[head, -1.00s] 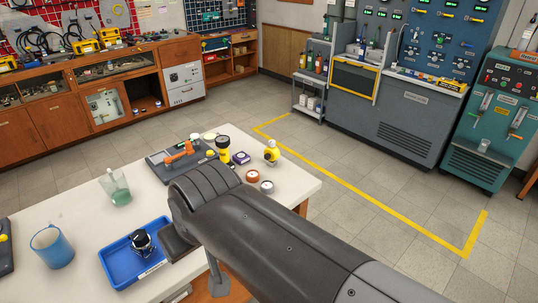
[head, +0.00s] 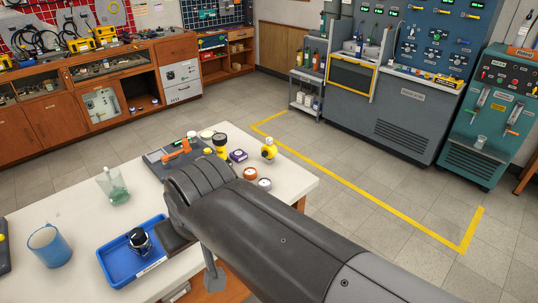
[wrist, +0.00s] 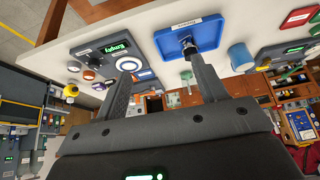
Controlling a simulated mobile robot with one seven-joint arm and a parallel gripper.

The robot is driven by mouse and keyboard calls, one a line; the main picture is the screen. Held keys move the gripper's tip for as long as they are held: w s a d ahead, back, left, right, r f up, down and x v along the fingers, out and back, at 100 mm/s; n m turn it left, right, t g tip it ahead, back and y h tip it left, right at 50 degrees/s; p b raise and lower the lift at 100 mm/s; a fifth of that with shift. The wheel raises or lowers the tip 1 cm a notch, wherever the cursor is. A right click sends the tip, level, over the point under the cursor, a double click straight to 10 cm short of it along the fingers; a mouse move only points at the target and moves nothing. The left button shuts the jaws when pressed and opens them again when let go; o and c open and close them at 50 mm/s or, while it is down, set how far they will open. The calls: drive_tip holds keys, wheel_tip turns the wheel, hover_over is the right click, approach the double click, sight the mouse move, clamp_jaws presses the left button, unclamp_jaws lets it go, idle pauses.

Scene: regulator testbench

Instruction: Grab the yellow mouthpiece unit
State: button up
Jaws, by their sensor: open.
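A yellow unit with a pale top (head: 268,149) stands at the far right of the white table in the head view. A taller yellow piece with a black top (head: 221,146) stands left of it; I cannot tell for certain which is the mouthpiece unit. One yellow piece (wrist: 70,91) shows at the left in the wrist view, outside my fingers. My gripper (wrist: 160,60) is open, its fingers spread, with nothing clearly held between them. In the head view my arm hides most of the gripper, near the blue tray and well short of the yellow pieces.
The blue tray (head: 117,267) holds a black and metal part. A blue mug (head: 48,246) and a clear cup (head: 113,187) stand left. A dark device with an orange handle (head: 177,152), a purple-topped box (head: 238,156) and round discs (head: 250,173) crowd the yellow pieces.

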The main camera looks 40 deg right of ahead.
drive_tip(key=w+d+r+m, duration=0.3)
drive_tip(key=w+d+m, duration=0.1)
drive_tip(key=w+m, duration=0.35)
drive_tip(key=m+g, duration=0.1)
drive_tip(key=m, duration=2.8)
hover_over(270, 139)
drive_tip(key=s, duration=0.3)
wheel_tip(270, 139, down, 11)
drive_tip(key=x, duration=1)
drive_tip(key=shift+w+f, duration=0.1)
drive_tip(key=shift+f, duration=0.15)
drive_tip(key=shift+c, duration=0.3)
clamp_jaws()
